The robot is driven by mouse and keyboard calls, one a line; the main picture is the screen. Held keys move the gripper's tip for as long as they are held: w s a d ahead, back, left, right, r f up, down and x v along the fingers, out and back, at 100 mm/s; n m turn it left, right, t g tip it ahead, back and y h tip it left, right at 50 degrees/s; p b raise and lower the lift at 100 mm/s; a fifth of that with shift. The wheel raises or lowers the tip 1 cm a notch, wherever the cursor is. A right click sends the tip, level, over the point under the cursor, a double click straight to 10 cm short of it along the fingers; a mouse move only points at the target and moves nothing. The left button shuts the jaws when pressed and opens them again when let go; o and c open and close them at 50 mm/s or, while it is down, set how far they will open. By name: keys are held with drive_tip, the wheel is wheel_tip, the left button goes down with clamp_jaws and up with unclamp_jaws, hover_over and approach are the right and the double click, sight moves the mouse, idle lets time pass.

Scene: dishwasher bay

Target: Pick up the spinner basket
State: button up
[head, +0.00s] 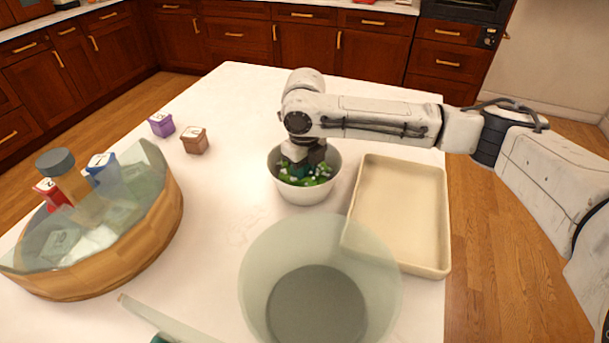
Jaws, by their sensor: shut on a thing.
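The spinner basket appears to be the small whitish round bowl (306,195) near the middle of the white table in the head view. It holds green leafy pieces with white bits. My gripper (303,163) points down into it from above, with its fingers inside the rim, and is shut on it. The exact spot of the grip is hidden by the gripper body and the greens. The basket looks upright; I cannot tell if it touches the table. A large clear bowl (390,283) with a grey bottom stands in front of it.
A translucent flat piece (150,315) lies at the front.

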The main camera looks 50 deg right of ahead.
clamp_jaws()
drive_tip(key=shift+r, duration=0.1)
